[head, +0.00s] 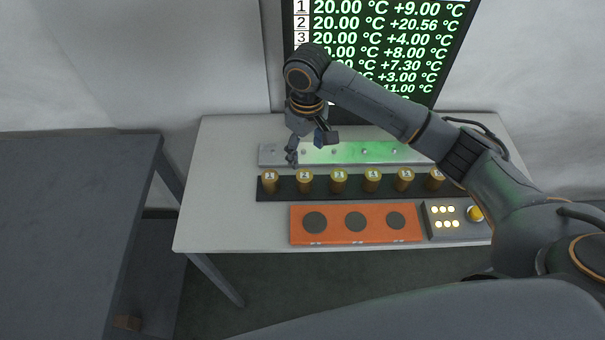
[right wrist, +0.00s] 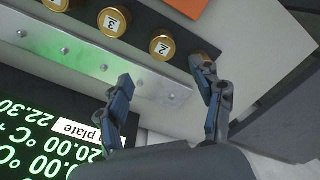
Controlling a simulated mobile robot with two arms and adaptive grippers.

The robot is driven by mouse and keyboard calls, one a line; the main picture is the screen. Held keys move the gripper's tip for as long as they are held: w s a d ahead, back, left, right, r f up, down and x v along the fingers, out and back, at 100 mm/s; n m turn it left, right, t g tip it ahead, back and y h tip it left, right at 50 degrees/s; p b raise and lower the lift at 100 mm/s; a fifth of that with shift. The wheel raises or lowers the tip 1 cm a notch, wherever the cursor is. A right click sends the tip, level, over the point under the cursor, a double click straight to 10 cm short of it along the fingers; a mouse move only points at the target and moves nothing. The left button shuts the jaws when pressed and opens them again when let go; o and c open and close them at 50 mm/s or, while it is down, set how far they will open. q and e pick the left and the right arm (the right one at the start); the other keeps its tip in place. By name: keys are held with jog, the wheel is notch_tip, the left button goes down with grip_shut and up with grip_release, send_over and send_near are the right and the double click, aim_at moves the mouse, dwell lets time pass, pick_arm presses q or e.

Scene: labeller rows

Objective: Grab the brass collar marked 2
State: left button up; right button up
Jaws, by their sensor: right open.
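The brass collar marked 2 (head: 304,180) stands upright in a row of similar collars on a black strip (head: 388,188). It also shows in the right wrist view (right wrist: 162,45), with its label 2 up. My right gripper (head: 308,150) is open and empty, above the pale metal plate just behind collar 2. In the right wrist view its fingertips (right wrist: 166,84) are spread apart, short of the collar and not touching it. The collar marked 1 (head: 269,180) is left of collar 2; the collar marked 3 (head: 339,180) is right of it. My left gripper is out of view.
The metal plate (head: 268,155) lit green lies behind the row. An orange tray (head: 335,238) with dark round pads lies in front. A control box (head: 453,232) with lit buttons and a yellow knob stands right. A screen (head: 435,60) stands behind. A dark table (head: 70,220) is left.

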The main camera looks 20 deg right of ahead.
send_over(304, 175)
jog(key=f, duration=0.4)
jog(key=shift+s+d+f+p, duration=0.15)
jog(key=shift+s+d+p, duration=0.05)
jog(key=shift+d+p, duration=0.1)
jog(key=shift+w+f, duration=0.1)
jog(key=shift+f, duration=0.25)
jog(key=shift+w+a+f, duration=0.1)
jog(key=shift+f, duration=0.1)
notch_tip(304, 175, down, 4)
jog(key=shift+a+f+p, duration=0.15)
jog(key=shift+f+p, duration=0.05)
jog(key=shift+p, duration=0.75)
jog(key=shift+f, duration=0.25)
jog(key=shift+c, duration=0.6)
jog(key=c, duration=1.1)
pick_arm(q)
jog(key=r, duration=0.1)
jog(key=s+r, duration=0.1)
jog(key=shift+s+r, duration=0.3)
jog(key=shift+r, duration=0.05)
pick_arm(e)
jog(key=shift+c, duration=0.6)
